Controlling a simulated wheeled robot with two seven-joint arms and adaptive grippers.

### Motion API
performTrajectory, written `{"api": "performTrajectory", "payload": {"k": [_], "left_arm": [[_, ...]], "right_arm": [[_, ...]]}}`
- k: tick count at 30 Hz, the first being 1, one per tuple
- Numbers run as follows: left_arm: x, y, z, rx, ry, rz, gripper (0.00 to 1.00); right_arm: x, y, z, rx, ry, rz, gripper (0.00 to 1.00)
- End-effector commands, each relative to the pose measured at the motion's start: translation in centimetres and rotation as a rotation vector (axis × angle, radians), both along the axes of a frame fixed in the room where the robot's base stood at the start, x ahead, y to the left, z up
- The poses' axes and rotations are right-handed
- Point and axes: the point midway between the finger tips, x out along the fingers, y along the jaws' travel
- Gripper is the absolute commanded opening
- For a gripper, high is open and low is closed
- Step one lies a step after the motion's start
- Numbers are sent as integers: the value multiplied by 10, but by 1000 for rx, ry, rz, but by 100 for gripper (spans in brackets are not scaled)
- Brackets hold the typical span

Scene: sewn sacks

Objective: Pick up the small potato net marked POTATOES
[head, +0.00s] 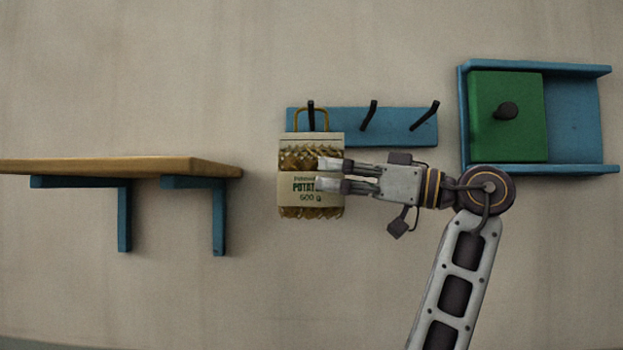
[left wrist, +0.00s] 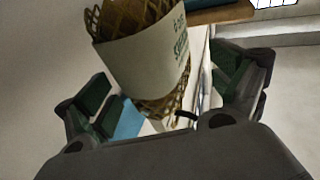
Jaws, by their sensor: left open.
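The small potato net (head: 311,200) hangs by its yellow loop from the left hook of a blue rack. Its pale label reads "POTAT…" and "500 g"; the rest of the word is hidden by a finger. My left gripper (head: 322,175) reaches in from the right, its fingertips overlapping the net's right side in the head view. It is open. In the left wrist view the net (left wrist: 150,60) shows between and beyond the spread fingers (left wrist: 166,88), tilted in the picture. I cannot tell whether a finger touches it. My right gripper is not in view.
The blue rack (head: 405,133) has two empty black hooks right of the net. A wooden shelf (head: 110,166) on blue brackets is at the left. A blue frame (head: 575,120) with a green knobbed panel (head: 508,135) is at the right. Bare wall lies below the rack.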

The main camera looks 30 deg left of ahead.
Motion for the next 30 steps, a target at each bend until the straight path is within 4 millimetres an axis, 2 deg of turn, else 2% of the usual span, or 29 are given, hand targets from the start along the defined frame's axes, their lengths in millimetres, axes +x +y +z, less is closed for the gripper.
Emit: {"api": "performTrajectory", "payload": {"k": [17, 30], "left_arm": [[-12, 45, 5, -1, 1, 1, 94], [-12, 48, 4, 0, 0, 0, 94]], "right_arm": [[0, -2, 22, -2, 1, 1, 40], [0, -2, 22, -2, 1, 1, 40]]}}
